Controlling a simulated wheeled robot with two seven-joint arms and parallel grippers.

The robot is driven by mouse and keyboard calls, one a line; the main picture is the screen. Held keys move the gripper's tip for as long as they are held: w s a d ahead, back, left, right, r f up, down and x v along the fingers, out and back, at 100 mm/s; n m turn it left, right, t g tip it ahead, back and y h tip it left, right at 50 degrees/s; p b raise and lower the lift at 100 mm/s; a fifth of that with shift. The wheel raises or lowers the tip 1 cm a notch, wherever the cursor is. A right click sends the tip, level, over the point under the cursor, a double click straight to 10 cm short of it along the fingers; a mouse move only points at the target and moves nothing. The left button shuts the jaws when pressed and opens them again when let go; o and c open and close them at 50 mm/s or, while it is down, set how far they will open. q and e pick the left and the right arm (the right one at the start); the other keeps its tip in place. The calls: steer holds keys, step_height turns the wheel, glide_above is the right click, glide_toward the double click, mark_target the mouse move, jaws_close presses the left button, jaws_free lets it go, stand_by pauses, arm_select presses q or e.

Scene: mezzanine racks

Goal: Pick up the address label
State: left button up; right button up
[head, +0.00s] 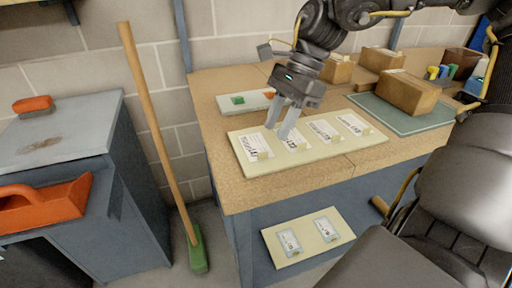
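A pale board (262,166) lies on the wooden bench top with a row of several white printed labels, each with a small yellowish block at its front edge. The labels include a left one (246,143), one toward the right (322,128) and one at the right end (349,121). The print is too small to tell which is the address label. My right gripper (278,132) points down over the left half of the board, close to the second label, which its fingers partly cover. Its fingers are apart with nothing visible between them. My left gripper is out of view.
A lower board (309,241) holds two cards. A broom (160,130) leans left of the bench.

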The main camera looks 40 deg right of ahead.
mark_target(264, 159)
steer(key=shift+a+f, duration=0.2)
steer(key=x, duration=0.5)
steer(key=shift+d, duration=0.2)
steer(key=shift+a+f, duration=0.1)
steer(key=shift+a, duration=0.05)
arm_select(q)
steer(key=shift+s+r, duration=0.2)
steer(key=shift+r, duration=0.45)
arm_select(e)
jaws_close()
